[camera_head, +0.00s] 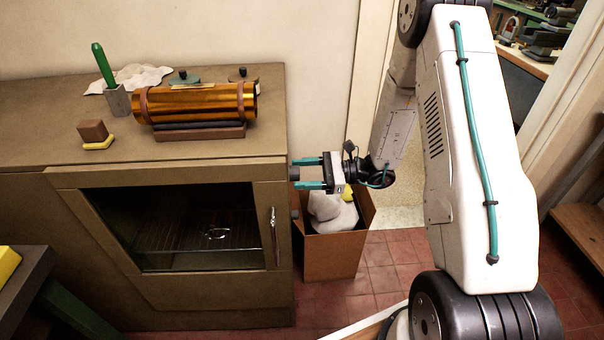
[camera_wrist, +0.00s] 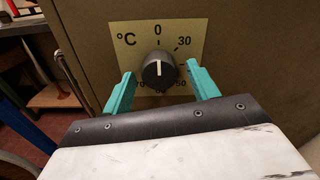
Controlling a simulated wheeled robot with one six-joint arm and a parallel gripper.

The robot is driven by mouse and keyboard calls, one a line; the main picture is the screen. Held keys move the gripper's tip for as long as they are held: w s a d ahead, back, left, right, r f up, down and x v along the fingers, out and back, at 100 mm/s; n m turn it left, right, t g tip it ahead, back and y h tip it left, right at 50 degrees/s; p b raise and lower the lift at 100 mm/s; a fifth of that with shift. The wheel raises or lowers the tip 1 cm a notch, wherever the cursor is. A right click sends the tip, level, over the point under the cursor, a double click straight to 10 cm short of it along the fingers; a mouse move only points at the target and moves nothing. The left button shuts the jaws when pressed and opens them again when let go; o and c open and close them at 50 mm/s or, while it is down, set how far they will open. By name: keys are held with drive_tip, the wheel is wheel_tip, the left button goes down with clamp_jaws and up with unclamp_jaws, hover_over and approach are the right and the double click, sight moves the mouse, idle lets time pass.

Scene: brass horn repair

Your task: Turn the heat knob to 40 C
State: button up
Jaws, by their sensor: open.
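The heat knob (camera_wrist: 158,72) is round and black, on a yellow dial plate (camera_wrist: 190,32) marked °C. Its white pointer line points up at the 0 mark. The 30 mark is at upper right and 50 at lower right; the lower marks are partly hidden by the knob and my fingers. My gripper (camera_wrist: 161,74) is open, with one teal finger on each side of the knob and a gap to it on both sides. In the head view, my gripper (camera_head: 308,174) points left at the right side of the brown oven cabinet (camera_head: 60,180).
A brown bin (camera_head: 330,256) with pale cloth stands on the floor below my gripper. The oven door (camera_head: 180,228) is shut. A brass-coloured tube (camera_head: 200,103) rests on the cabinet top. A second dark knob (camera_head: 295,214) sits lower on the cabinet side.

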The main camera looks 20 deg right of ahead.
drive_tip(key=shift+a, duration=0.2)
drive_tip(key=c, duration=1)
drive_tip(key=shift+m, duration=0.4)
drive_tip(key=shift+r+m, duration=0.15)
drive_tip(key=shift+m, duration=8.25)
